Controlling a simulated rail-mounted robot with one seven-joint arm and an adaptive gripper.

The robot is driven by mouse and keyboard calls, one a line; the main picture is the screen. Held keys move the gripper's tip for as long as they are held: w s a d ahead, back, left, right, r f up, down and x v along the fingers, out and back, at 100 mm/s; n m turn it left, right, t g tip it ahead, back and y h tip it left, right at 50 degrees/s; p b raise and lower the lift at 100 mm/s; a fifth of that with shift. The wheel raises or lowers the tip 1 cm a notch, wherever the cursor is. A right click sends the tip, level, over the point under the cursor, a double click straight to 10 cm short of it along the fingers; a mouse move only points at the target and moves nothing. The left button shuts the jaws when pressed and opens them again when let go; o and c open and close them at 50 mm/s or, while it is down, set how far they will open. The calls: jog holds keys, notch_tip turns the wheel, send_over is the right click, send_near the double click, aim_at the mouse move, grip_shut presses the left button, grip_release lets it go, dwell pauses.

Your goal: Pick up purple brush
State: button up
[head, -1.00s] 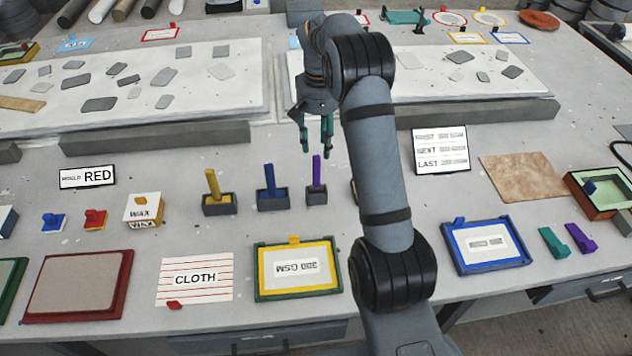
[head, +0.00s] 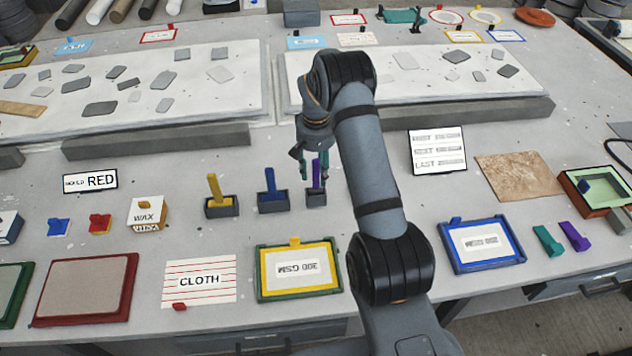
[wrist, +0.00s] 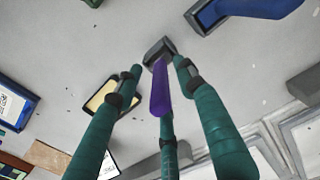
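The purple brush (head: 316,175) stands upright in a small grey holder (head: 316,200) on the workbench. In the wrist view its purple handle (wrist: 160,90) points toward the camera, with its grey holder (wrist: 158,48) beyond. My gripper (head: 312,170) is at the upper part of the handle, fingers pointing down. In the wrist view the teal fingers of my gripper (wrist: 160,82) are spread around the handle, with gaps visible on the left and right. The gripper is open and holds nothing. The bristle end is hidden in the holder.
A blue brush (head: 267,185) and a yellow brush (head: 215,190) stand in similar holders to the left. A yellow-framed tray (head: 258,275) lies in front. Bare bench lies between the holders and the tray.

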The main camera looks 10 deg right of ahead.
grip_shut()
dwell(0.5)
